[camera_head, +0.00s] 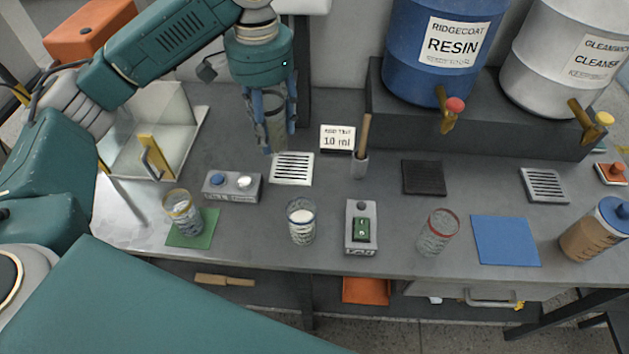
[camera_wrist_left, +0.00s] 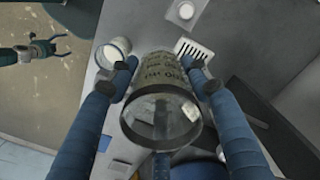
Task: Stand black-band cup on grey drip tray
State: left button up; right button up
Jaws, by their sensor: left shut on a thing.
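My left gripper (camera_head: 268,148) is shut on the black-band cup (camera_head: 276,122), a clear cup held upright above the bench, just behind the white slotted tray (camera_head: 291,169). In the left wrist view the cup (camera_wrist_left: 160,112) sits between the fingers of the left gripper (camera_wrist_left: 163,75), its dark rim toward the camera. The grey drip tray (camera_head: 545,185) lies at the right, in front of the cleaner drum, with nothing on it. My right gripper (camera_wrist_left: 45,48) shows small at the upper left of the left wrist view, apparently open and empty.
A yellow-band cup (camera_head: 182,213), a cup with white contents (camera_head: 301,222) and a red-band cup (camera_head: 437,232) stand along the front. A brush in a holder (camera_head: 361,160) and drum taps (camera_head: 450,112) stand up behind.

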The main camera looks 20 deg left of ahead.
pick_arm(q)
jog(key=shift+w+f, duration=0.3)
jog(key=shift+f, duration=0.65)
jog(key=f, duration=0.9)
jog(key=f+p, duration=0.1)
jog(key=f, duration=0.3)
jog(key=shift+s+f, duration=0.2)
jog(key=shift+s, duration=0.15)
jog(key=shift+s+f, duration=0.1)
jog(key=shift+f, duration=0.25)
notch_tip(320, 180, down, 3)
jog(key=shift+r+p, duration=0.2)
jog(key=shift+p, duration=0.1)
jog(key=shift+f, duration=0.5)
pick_arm(e)
jog(key=shift+s+r, duration=0.8)
jog(key=shift+s, duration=0.1)
